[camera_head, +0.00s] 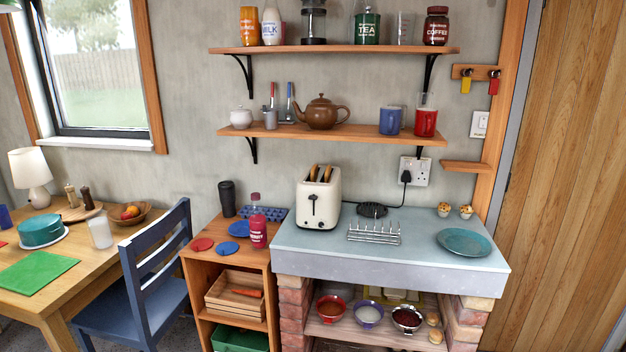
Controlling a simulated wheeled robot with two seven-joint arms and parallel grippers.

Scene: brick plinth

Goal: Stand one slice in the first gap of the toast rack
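A cream toaster (319,197) stands at the left end of the grey-topped brick plinth. Two browned slices of toast (327,173) stick up from its slots. A silver wire toast rack (374,233) stands on the plinth top to the right of the toaster, near the front edge. Its gaps look empty. Neither of my grippers shows in the head view.
A teal plate (465,242) lies at the plinth's right end, with two muffins (454,210) behind it. A dark round trivet (372,210) sits behind the rack. A red bottle (258,222) stands on the wooden unit at left. A shelf (314,133) hangs above.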

